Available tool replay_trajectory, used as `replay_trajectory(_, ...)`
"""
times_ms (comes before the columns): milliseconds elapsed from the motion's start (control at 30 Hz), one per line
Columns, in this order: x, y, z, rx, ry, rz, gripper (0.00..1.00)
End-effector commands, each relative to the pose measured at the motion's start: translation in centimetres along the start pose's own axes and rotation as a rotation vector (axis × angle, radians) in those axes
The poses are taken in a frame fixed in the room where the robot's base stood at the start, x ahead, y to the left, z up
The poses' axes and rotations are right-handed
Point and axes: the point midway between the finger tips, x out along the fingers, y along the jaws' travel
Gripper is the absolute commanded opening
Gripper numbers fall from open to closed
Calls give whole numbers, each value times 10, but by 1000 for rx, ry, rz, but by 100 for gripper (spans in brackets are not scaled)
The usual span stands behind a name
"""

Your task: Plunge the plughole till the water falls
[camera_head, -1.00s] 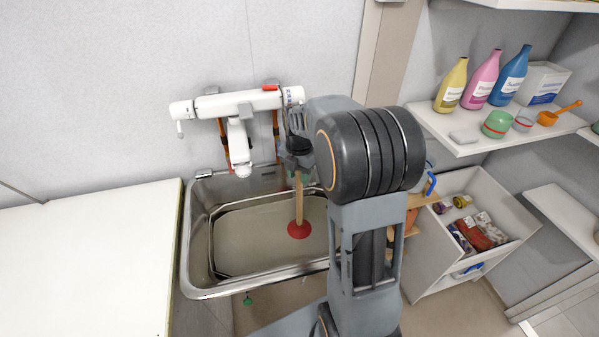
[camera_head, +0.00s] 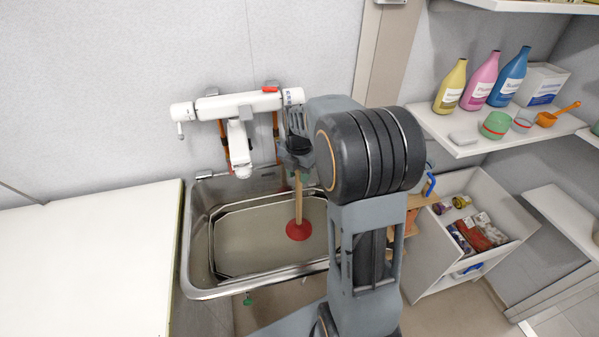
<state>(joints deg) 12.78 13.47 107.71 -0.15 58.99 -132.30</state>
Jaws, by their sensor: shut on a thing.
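The plunger has a wooden handle (camera_head: 299,200) and a red rubber cup (camera_head: 299,230). My gripper (camera_head: 298,160) is shut on the upper end of the handle; its fingers are partly hidden by my own arm. The plunger hangs nearly upright over the right part of the steel basin (camera_head: 203,250). The whole cup shows, and I cannot tell whether it touches the water or the basin floor. Greyish, murky water (camera_head: 250,240) covers the bottom of the basin. The plughole is not visible.
A white wall tap (camera_head: 240,105) with its spout (camera_head: 239,150) stands close to the left of my gripper. A white counter (camera_head: 85,260) lies left of the basin. Bottles (camera_head: 481,78) stand on a shelf at right, above an open drawer (camera_head: 480,235) of packets.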

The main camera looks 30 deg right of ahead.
Motion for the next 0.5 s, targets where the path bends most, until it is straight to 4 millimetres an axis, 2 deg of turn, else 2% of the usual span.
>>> replay_trajectory(300, 10, 0, 0, 0, -1, 1, 2)
replay_trajectory(500, 10, 0, 0, 1, 0, -1, 2)
